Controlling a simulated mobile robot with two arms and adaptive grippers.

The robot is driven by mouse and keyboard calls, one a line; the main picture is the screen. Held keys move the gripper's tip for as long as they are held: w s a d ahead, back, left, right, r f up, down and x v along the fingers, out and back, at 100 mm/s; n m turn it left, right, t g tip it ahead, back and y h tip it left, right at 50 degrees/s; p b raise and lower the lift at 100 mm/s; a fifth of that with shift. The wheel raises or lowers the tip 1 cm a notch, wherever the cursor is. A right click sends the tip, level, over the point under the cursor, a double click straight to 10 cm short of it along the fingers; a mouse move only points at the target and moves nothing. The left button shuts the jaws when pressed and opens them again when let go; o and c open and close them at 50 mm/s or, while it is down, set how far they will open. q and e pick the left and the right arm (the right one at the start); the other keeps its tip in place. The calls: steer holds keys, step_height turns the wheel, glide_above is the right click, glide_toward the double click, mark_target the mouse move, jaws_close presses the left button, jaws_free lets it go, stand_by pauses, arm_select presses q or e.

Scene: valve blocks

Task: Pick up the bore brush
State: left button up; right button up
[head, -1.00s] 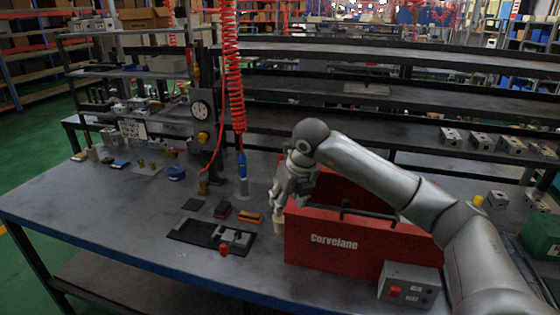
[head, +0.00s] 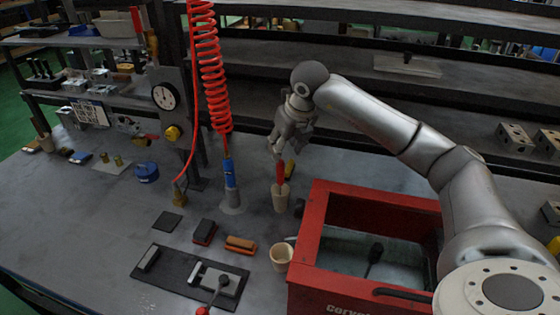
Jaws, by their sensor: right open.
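My right gripper (head: 276,148) is open and points down from the back, just above a tan cup (head: 281,200) on the workbench. A red-handled tool (head: 281,174) stands upright in that cup, its top close under the fingers; I cannot tell whether they touch. A yellow piece (head: 290,169) shows just behind it. No bristles are clear enough to say which thing is the bore brush. My left gripper is not in view.
A red open box (head: 308,240) stands right of the cups, with a dark object (head: 375,254) inside. A second beige cup (head: 282,258) is nearer. A red coiled hose (head: 210,70) hangs at left, with a blue tool (head: 228,172) below. A dark mat (head: 176,266) lies in front.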

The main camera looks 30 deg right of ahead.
mark_target(278, 169)
steer(key=x, duration=0.2)
steer(key=p+x, duration=0.1)
steer(key=x, duration=0.1)
steer(key=shift+s+a+f, duration=0.1)
steer(key=shift+s+a, duration=0.1)
steer(key=shift+w+f, duration=0.15)
steer(key=shift+f, duration=0.15)
steer(key=p+x, duration=0.2)
steer(key=x, duration=0.2)
steer(key=shift+a+f, duration=0.15)
steer(key=shift+f, duration=0.05)
steer(key=shift+w+f, duration=0.1)
steer(key=shift+f, duration=0.25)
steer(key=shift+w+f, duration=0.1)
steer(key=shift+f, duration=0.15)
steer(key=shift+c, duration=0.8)
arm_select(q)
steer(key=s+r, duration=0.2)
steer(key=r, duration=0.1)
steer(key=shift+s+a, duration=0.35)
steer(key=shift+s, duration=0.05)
arm_select(e)
jaws_close()
